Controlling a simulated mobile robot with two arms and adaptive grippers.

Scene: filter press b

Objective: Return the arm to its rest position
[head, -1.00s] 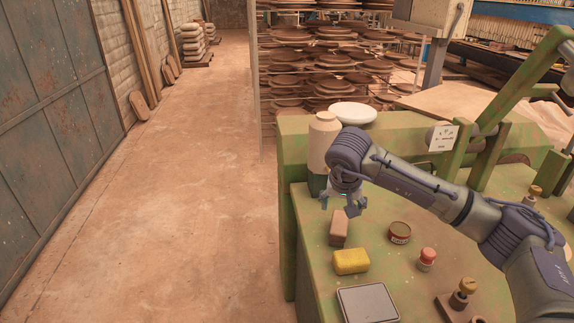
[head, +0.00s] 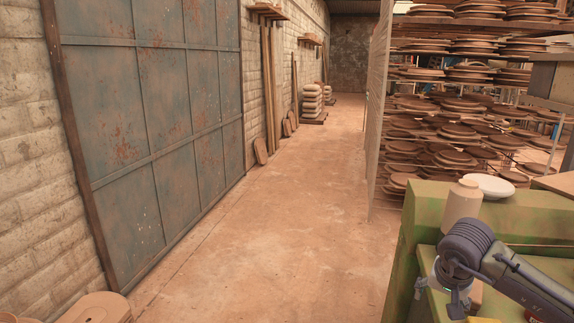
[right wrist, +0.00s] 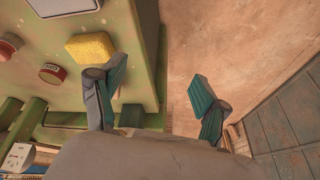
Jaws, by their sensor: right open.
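My right arm comes in at the lower right of the head view. My right gripper (head: 438,296) is low at the left edge of the green bench, left of and below the cream bottle (head: 462,203). In the right wrist view its two fingers (right wrist: 157,85) are wide apart with nothing between them. A brown block (head: 475,298) is partly hidden behind my gripper in the head view. My left gripper is not in view.
A white bowl (head: 489,187) sits behind the bottle. A round tin (right wrist: 52,73) and a grey flat plate (right wrist: 65,8) are on the bench (head: 425,215). Racks of brown discs (head: 450,135) stand behind. The floor (head: 290,230) left of the bench is clear.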

